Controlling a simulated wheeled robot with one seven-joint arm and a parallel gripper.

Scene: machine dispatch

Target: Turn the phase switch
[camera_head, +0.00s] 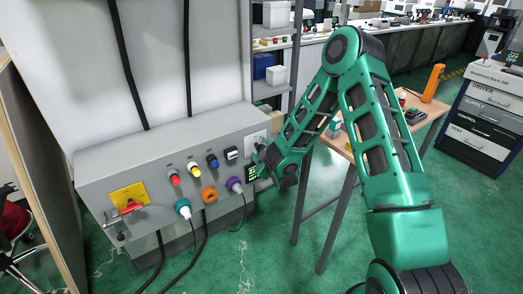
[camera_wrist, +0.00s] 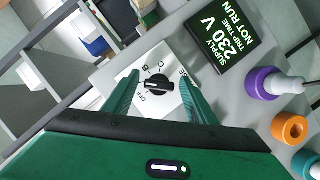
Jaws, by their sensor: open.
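The phase switch (camera_wrist: 159,86) is a black rotary knob with a white pointer line, on a white plate marked OFF, B, C and more lettering, partly hidden. In the wrist view its pointer lies toward the left, near the OFF side. My gripper (camera_wrist: 160,93) is open, with one green finger on each side of the knob; I cannot tell whether they touch it. In the head view the gripper (camera_head: 260,158) is at the right end of the grey panel (camera_head: 130,168), in front of the white plate (camera_head: 255,138), and hides the knob.
A display (camera_wrist: 222,45) reading "SUPPLY 230 V" and "NOT RUN" sits beside the switch plate. Purple (camera_head: 234,184), orange (camera_head: 209,195) and teal (camera_head: 183,207) sockets and a red-handled switch (camera_head: 131,207) share the panel. A wooden-topped table (camera_head: 345,150) stands right of it.

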